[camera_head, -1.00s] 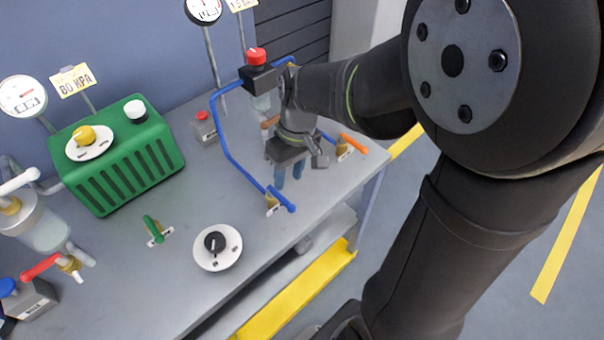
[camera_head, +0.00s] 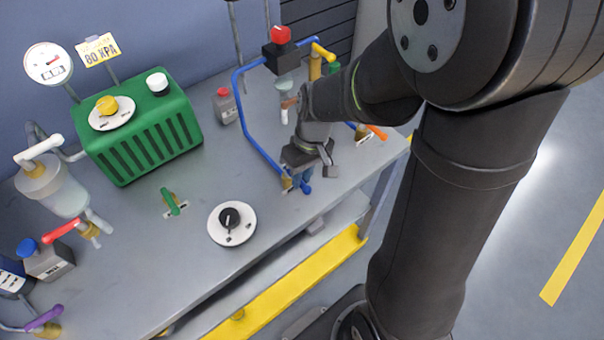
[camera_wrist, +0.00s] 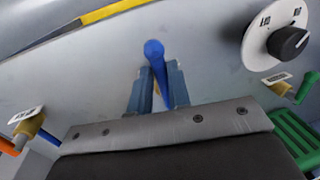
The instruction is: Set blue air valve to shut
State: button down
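The blue air valve's lever (camera_head: 305,187) is at the front edge of the bench, at the foot of the blue pipe. My gripper (camera_head: 301,175) is down at this lever. In the wrist view, the lever (camera_wrist: 154,49) runs between my two blue-grey fingers (camera_wrist: 159,76), with its round end showing beyond the tips. The gap around it looks narrow, and I cannot see clearly whether both fingers touch it. The fingers partly hide the brass valve body.
A black knob on a white dial (camera_head: 231,222) and a green lever (camera_head: 171,201) are to the left. An orange lever (camera_head: 377,132) is close on the right. The blue pipe (camera_head: 243,110) rises behind, with a red-topped black box (camera_head: 281,52) at its top.

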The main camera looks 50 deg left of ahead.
jog(key=shift+s+m, duration=0.1)
jog(key=shift+m, duration=0.2)
jog(key=s+a+m, duration=0.1)
jog(key=m, duration=0.3)
jog(key=s+a+m+t+y, duration=0.1)
jog(key=s+m, duration=0.1)
jog(key=m, duration=0.3)
jog(key=s+a+m+y, duration=0.1)
jog(key=s+m, duration=0.1)
jog(key=m, duration=0.3)
jog(key=shift+a+t, duration=0.1)
jog(key=shift+t, duration=0.2)
jog(key=shift+s+a+m+t, duration=0.15)
jog(key=shift+a+m, duration=0.2)
jog(key=shift+m, duration=0.5)
jog(key=shift+s+a+m+t, duration=0.15)
jog(key=shift+a+m, duration=0.15)
jog(key=shift+m, duration=0.55)
jog(key=shift+w, duration=0.15)
jog(key=c, duration=1.3)
grip_release()
jog(key=shift+c, duration=0.2)
